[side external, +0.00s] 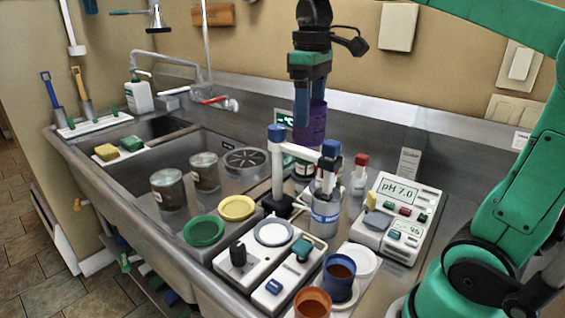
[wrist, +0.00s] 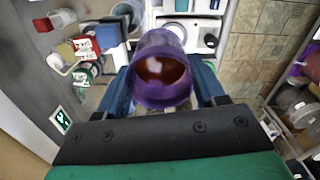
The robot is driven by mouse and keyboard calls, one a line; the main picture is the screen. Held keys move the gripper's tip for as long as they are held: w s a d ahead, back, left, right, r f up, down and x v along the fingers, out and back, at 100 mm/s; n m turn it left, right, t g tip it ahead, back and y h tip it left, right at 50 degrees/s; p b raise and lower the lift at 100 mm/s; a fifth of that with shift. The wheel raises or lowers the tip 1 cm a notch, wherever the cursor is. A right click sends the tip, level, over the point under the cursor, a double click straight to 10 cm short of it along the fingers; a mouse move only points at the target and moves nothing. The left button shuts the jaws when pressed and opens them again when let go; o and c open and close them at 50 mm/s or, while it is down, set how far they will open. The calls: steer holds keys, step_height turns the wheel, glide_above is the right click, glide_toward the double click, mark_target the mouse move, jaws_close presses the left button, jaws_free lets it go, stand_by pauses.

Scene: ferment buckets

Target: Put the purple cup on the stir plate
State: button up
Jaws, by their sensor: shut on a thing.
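The purple cup (side external: 314,124) is held in my gripper (side external: 304,108), raised behind the pH probe stand. In the wrist view the purple cup (wrist: 163,96) sits between my two blue fingers, its open mouth showing reddish-brown liquid with a pale highlight. The likely stir plate (side external: 258,258) is a white box with a black knob and a round white top disc (side external: 273,232). It stands in front of the probe stand, and its disc is bare. The cup is behind and above it, apart from it.
The probe stand (side external: 278,170) with blue caps rises between cup and plate. A white switch box (side external: 287,283), a blue cup (side external: 339,270) and an orange cup (side external: 312,303) stand in front. The pH meter (side external: 397,208) is right; green (side external: 204,231) and yellow (side external: 237,208) lids are left.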

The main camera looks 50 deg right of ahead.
steer(key=w+a+n, duration=0.2)
steer(key=w+a, duration=0.1)
steer(key=w, duration=0.2)
steer(key=shift+n, duration=0.3)
step_height(320, 180, down, 20)
steer(key=shift+f, duration=0.15)
steer(key=o, duration=1.3)
